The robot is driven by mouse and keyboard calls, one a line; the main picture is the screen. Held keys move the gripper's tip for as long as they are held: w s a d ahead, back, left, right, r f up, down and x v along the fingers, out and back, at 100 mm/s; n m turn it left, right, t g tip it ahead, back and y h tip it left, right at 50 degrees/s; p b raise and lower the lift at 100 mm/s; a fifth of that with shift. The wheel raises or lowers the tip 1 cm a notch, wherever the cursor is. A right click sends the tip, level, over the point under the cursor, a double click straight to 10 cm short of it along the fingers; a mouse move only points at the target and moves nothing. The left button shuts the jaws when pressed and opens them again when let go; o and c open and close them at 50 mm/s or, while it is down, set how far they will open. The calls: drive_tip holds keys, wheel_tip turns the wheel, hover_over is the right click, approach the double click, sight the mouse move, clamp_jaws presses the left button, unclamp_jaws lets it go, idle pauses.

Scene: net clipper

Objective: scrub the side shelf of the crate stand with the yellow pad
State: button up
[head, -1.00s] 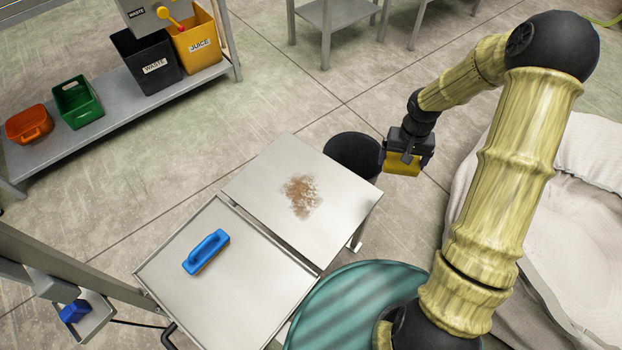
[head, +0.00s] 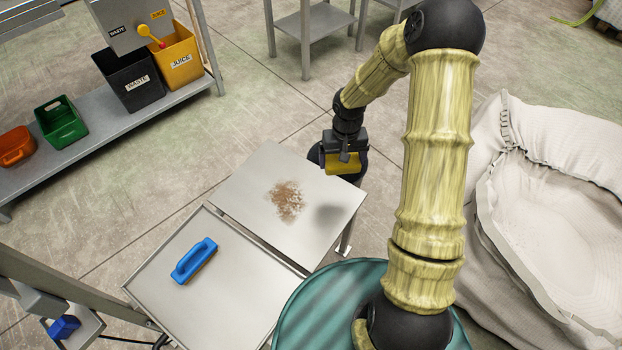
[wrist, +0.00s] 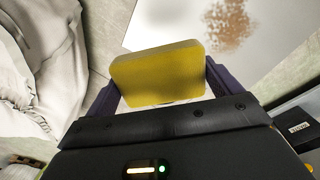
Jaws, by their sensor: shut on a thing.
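My gripper (head: 343,160) is shut on the yellow pad (head: 341,168) and holds it above the far right corner of the side shelf (head: 245,192). In the wrist view the pad (wrist: 158,78) sits between the two fingers. The shelf is a flat metal plate with a brown, speckled dirt patch (head: 287,200) near its middle. The patch also shows at the top of the wrist view (wrist: 230,25). The pad is to the right of the patch and apart from the shelf, with a shadow on the plate below it.
A blue-handled brush (head: 194,260) lies on the adjoining metal tray (head: 240,300). A large pale sack (head: 550,220) stands on the right. Labelled waste (head: 130,85) and juice (head: 178,60) bins stand back left.

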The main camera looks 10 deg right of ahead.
sight(332, 156)
drive_tip(key=n, duration=0.1)
drive_tip(key=n+p, duration=0.1)
drive_tip(key=a+n, duration=0.1)
drive_tip(key=shift+w+f+n, duration=0.25)
drive_tip(key=shift+f+n, duration=0.05)
drive_tip(key=shift+f, duration=0.1)
drive_tip(key=n, duration=0.2)
drive_tip(key=a+f+n+p, duration=0.1)
drive_tip(key=n, duration=0.1)
drive_tip(key=n+p, duration=0.1)
drive_tip(key=n, duration=0.1)
drive_tip(key=shift+w+a+f, duration=0.3)
drive_tip(key=shift+f, duration=0.1)
drive_tip(key=a+f+n+p, duration=0.4)
drive_tip(key=a+f+n, duration=0.1)
drive_tip(key=n, duration=1.4)
drive_tip(key=shift+s+f, duration=0.3)
drive_tip(key=shift+f, duration=0.5)
drive_tip(key=shift+a, duration=0.1)
